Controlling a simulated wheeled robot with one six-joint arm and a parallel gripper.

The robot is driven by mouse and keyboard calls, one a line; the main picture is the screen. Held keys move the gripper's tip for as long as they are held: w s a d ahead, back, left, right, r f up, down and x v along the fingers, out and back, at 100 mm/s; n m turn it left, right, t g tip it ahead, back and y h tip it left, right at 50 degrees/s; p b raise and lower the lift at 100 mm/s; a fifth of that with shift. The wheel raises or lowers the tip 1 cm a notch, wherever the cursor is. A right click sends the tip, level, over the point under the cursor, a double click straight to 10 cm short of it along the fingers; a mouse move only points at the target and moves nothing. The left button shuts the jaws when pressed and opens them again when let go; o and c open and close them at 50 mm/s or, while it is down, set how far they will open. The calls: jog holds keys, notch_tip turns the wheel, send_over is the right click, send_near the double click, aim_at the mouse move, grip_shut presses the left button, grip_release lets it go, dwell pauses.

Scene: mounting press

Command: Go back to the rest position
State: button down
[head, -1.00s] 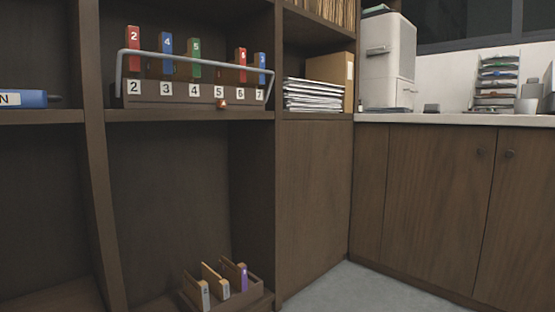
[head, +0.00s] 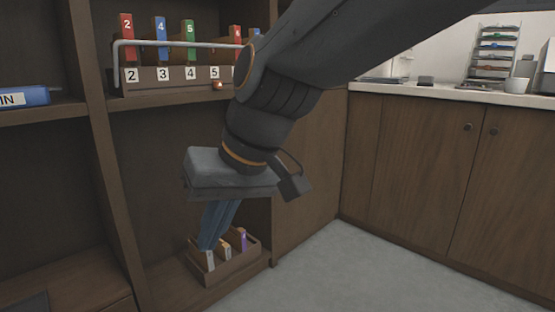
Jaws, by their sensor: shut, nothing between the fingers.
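My gripper (head: 208,246) hangs from my arm in the middle of the head view, fingers pointing down and together with nothing held. Its fingertips appear in front of or just above a low wooden box (head: 236,267) on the bottom shelf; I cannot tell whether they touch it. The box holds a few upright tabbed pieces, one with a purple label (head: 242,240). My arm crosses from the upper right and hides part of the shelf unit.
A rack (head: 165,80) with numbered slots, coloured tabs and a grey bar stands on the upper shelf. A blue binder (head: 22,96) lies at left. A counter (head: 440,92) and wooden cabinets (head: 420,165) stand at right. The grey floor (head: 345,265) before them is clear.

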jog(key=s+d+f+g+h+p, duration=0.2)
jog(key=s+d+f+h+p, duration=0.1)
jog(key=s+d+f, duration=0.7)
jog(key=d+r+m+p, duration=0.2)
jog(key=d+r+p, duration=0.4)
jog(key=r+p, duration=0.4)
jog(key=d+r+m+h+p, duration=0.1)
jog(key=d+r+m+p, duration=0.1)
jog(key=d+r+p, duration=0.5)
jog(key=d+r+m+p, duration=0.2)
jog(key=d+r+p, duration=0.4)
jog(key=r+p, duration=0.7)
jog(key=s+p, duration=0.1)
jog(key=p, duration=0.5)
jog(key=shift+d+r+m+h+p, duration=0.25)
jog(key=shift+r+m+h+p, duration=0.05)
jog(key=shift+m+h+p, duration=0.1)
